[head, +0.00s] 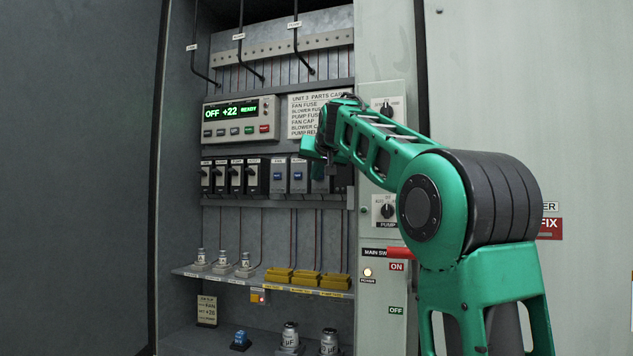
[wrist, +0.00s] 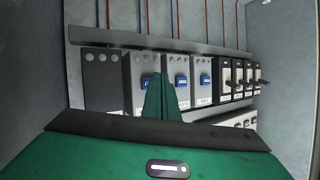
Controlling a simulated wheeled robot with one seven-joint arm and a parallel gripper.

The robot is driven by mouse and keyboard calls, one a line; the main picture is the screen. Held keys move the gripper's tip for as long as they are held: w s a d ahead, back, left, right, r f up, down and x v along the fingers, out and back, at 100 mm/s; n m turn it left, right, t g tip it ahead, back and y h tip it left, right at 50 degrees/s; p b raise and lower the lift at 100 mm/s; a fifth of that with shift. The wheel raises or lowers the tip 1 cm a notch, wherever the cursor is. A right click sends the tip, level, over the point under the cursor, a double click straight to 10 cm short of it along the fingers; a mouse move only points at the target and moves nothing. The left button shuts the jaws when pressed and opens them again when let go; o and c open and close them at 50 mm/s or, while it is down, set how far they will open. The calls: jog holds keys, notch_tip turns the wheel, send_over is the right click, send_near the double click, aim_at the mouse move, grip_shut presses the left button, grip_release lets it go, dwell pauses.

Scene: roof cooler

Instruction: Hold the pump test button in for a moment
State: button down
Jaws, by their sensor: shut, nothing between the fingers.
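A row of three grey modules with blue buttons sits in the cabinet, right of the black breakers in the head view. The left one (head: 279,176) and middle one (head: 298,176) show clearly; the third (head: 320,184), probably the pump's, is partly behind my gripper (head: 328,168). The wrist view sees the row reversed, with that end module (wrist: 140,95) at left and its blue button (wrist: 147,82) partly hidden. My gripper (wrist: 165,80) is shut and empty, its fingertips just beside that button in the picture. I cannot tell whether they touch it.
Black breakers (head: 235,177) stand left of the modules. A display panel (head: 240,120) reads "OFF +22 READY". A shelf (head: 258,283) with yellow blocks lies below. The right door frame carries knobs and a red main switch handle (head: 400,253) near my arm.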

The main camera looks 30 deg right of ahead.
jog(key=shift+d, duration=0.25)
jog(key=shift+w+d, duration=0.3)
jog(key=shift+d, duration=0.05)
dwell(3.3)
dwell(0.4)
jog(key=shift+s+a, duration=0.5)
jog(key=shift+a, duration=0.2)
jog(key=s+a, duration=0.1)
jog(key=a, duration=0.1)
jog(key=s+a, duration=0.2)
dwell(0.4)
dwell(0.4)
